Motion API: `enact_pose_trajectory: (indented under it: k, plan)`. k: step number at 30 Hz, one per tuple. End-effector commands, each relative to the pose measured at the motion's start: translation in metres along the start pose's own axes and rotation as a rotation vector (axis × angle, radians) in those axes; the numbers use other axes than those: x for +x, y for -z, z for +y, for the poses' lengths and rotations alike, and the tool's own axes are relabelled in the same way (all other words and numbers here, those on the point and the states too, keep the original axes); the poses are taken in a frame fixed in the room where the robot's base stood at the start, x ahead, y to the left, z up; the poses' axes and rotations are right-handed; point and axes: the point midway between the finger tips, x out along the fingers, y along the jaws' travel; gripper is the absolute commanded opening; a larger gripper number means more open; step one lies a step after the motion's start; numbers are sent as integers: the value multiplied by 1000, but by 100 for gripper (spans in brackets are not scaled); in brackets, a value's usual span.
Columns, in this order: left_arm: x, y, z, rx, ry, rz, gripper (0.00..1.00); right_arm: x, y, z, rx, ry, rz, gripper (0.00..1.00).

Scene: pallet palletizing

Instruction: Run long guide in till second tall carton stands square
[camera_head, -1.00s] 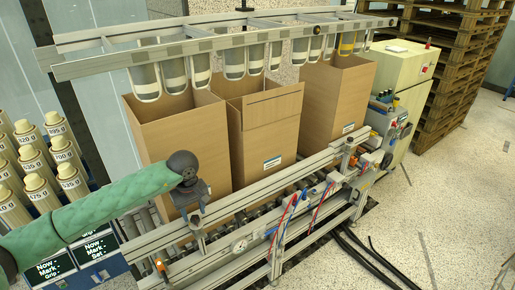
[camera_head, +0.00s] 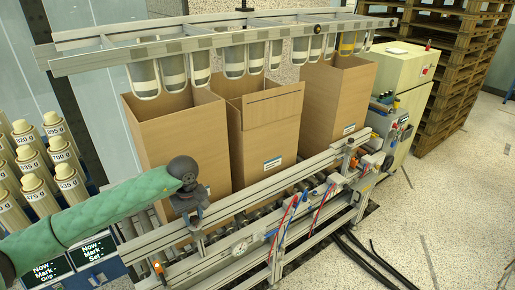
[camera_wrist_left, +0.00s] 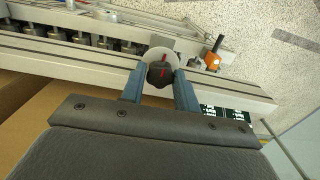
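Three tall open brown cartons stand in a row on the roller conveyor. The second carton (camera_head: 268,140), in the middle, has a raised flap and a label; I cannot tell whether it stands exactly square. The long guide (camera_head: 265,185) is a pale metal rail along the near side of the cartons. My left gripper (camera_head: 188,203) is at the near left end of the guide. In the left wrist view, my left gripper's fingers (camera_wrist_left: 160,88) stand on both sides of a black knob (camera_wrist_left: 160,73) with a red mark, closed on it. My right gripper is not in view.
The first carton (camera_head: 178,135) stands left, the third (camera_head: 336,100) right. An overhead frame with metal chutes (camera_head: 232,62) hangs above them. A gauge and hoses (camera_head: 285,215) sit below the guide. Pallets (camera_head: 455,70) are stacked at right; labelled cylinders (camera_head: 62,155) stand at left.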

Motion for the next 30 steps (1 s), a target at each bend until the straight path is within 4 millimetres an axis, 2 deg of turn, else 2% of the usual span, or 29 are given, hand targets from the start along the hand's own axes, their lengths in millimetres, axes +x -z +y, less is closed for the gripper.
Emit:
enact_pose_trajectory:
  k: [1, 2, 3, 11, 30]
  plan:
    - [0, 0, 0, 0, 0, 0, 21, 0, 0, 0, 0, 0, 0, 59]
    - [0, 0, 0, 0, 0, 0, 15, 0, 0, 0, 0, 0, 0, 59]
    - [0, 0, 0, 0, 0, 0, 13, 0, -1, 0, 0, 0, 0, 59]
    - [1, 3, 0, 0, 0, 0, 13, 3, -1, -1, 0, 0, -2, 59]
    - [1, 28, 0, -1, 0, 1, 13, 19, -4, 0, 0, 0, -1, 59]
